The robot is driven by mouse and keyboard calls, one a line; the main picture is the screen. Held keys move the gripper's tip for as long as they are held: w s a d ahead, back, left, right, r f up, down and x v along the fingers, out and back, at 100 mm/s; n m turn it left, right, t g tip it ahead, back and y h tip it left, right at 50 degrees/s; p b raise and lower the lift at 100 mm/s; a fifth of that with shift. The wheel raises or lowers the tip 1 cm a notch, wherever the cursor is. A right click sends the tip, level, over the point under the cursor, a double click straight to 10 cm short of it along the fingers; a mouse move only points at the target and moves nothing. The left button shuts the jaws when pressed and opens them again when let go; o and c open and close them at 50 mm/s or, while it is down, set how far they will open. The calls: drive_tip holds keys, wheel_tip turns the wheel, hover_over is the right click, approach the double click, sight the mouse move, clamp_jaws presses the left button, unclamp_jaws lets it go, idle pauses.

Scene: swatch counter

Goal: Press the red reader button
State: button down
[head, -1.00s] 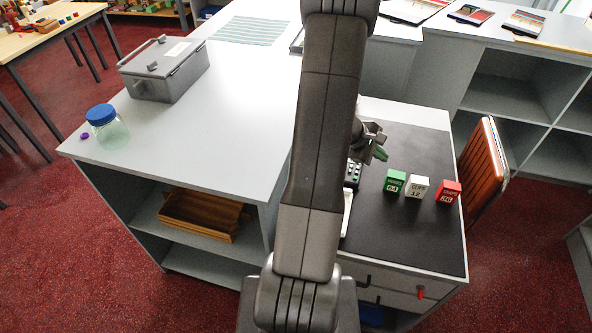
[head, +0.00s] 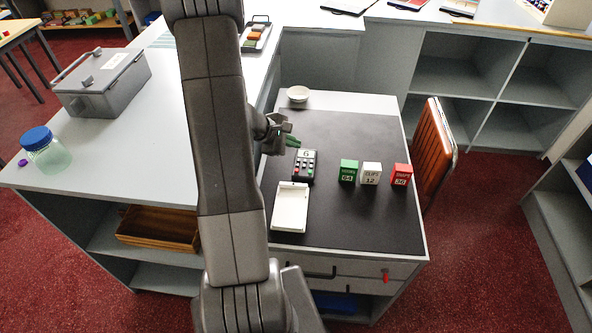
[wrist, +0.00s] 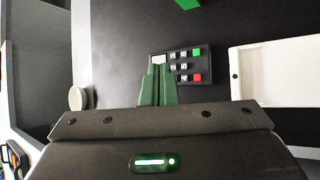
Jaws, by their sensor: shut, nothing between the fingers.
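The reader is a small dark keypad device (head: 304,166) with a pale display, lying on the dark counter mat. In the wrist view its keys show clearly: the red button (wrist: 197,77) sits at one corner, with a green button (wrist: 197,51) at another and several pale keys between. My gripper (wrist: 160,68) is shut and empty, its green fingertips overlapping the display end of the reader in that view. In the head view my gripper (head: 294,141) is just beyond the reader's far end. I cannot tell its exact height; no contact with the red button shows.
A white open tray (head: 290,207) lies on the near side of the reader. A pale bowl (head: 298,94) sits at the back. The mat's right front is clear.

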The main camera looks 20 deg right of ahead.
drive_tip(key=b, duration=0.4)
hover_over(297, 170)
drive_tip(key=a, duration=0.1)
wheel_tip(297, 170, down, 7)
drive_tip(key=shift+a+f, duration=0.1)
drive_tip(key=shift+f+b, duration=0.65)
drive_tip(key=shift+b, duration=0.15)
drive_tip(key=shift+f+b, duration=0.6)
drive_tip(key=shift+b, duration=0.5)
idle(1.2)
drive_tip(key=shift+s+f+b, duration=0.15)
drive_tip(key=shift+f+b, duration=0.2)
drive_tip(key=shift+b, duration=0.2)
idle(0.7)
drive_tip(key=shift+w+a+r+p, duration=0.1)
drive_tip(key=shift+w+r+p, duration=0.1)
drive_tip(key=shift+r, duration=0.25)
drive_tip(key=shift+w+a+r+p, duration=0.1)
drive_tip(key=shift+r+p, duration=0.1)
drive_tip(key=shift+r, duration=0.2)
